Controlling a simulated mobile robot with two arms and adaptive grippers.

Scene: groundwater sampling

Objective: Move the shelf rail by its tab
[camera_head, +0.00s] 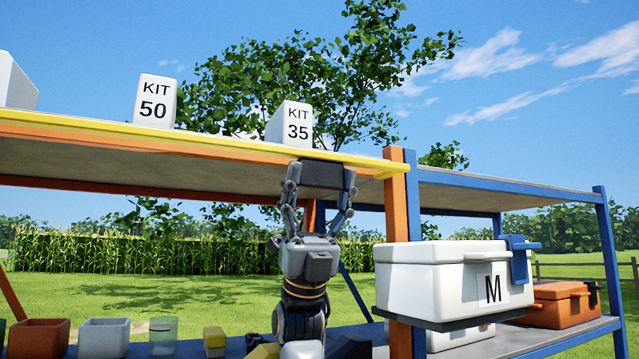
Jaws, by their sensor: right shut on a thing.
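The shelf rail (200,137) is a long yellow bar along the front edge of the upper orange-framed shelf. It runs from the left edge of the picture to the orange post on the right. A dark block-like tab (322,168) hangs just under the rail near its right end. My right gripper (321,182) reaches up from below with a finger on each side of the tab and is shut on it. The fingers cover the tab's side edges. My left gripper is not in view.
White boxes marked KIT 50 (154,103) and KIT 35 (290,124) stand on the upper shelf behind the rail. Right of the orange post (402,225) are a white M case (440,275) and an orange case (558,304). Small containers (104,337) line the lower shelf.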

